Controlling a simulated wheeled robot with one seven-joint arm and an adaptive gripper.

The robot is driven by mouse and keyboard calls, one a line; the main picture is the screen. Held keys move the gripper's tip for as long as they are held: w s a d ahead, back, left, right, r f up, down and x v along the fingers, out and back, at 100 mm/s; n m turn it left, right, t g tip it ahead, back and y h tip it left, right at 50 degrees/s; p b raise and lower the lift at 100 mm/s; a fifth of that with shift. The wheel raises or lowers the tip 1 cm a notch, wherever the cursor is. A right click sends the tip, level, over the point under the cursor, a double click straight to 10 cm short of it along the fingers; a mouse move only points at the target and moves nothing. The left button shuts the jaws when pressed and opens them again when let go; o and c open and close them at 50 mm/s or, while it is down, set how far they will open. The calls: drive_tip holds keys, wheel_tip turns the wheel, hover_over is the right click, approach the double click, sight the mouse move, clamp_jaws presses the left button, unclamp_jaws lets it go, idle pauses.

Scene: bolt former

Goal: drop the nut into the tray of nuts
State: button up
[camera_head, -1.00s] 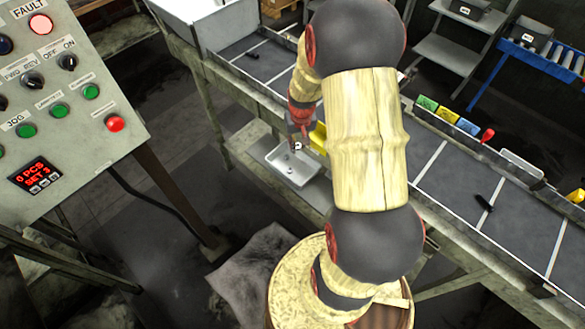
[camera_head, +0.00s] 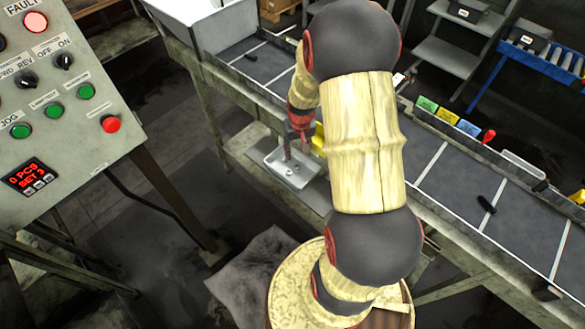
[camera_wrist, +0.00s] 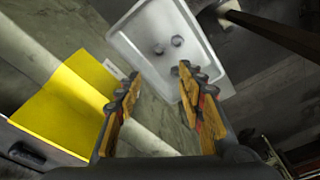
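The tray of nuts (camera_head: 275,160) is a shallow pale metal tray on the lower shelf beside the conveyor. In the wrist view the tray (camera_wrist: 208,75) lies beyond my fingertips. In the head view my gripper (camera_head: 296,150) points down over the far part of the tray, and my arm hides part of this area.
A control panel (camera_head: 70,110) stands at the left.

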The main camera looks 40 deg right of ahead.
wheel_tip(320, 180, up, 12)
drive_tip(key=s, duration=0.1)
drive_tip(key=shift+s+a, duration=0.25)
drive_tip(key=shift+a, duration=0.2)
idle(0.5)
drive_tip(key=s+a+r+n+t+b, duration=0.2)
drive_tip(key=s+a+b, duration=0.4)
drive_tip(key=a, duration=0.7)
drive_tip(key=s+a+r+n+t+b, duration=0.2)
drive_tip(key=s+a+r+n+b, duration=0.2)
drive_tip(key=a, duration=0.8)
drive_tip(key=shift+s+a+r+y+b, duration=0.4)
drive_tip(key=shift+s+r+b, duration=0.5)
drive_tip(key=shift+s, duration=0.35)
idle(0.6)
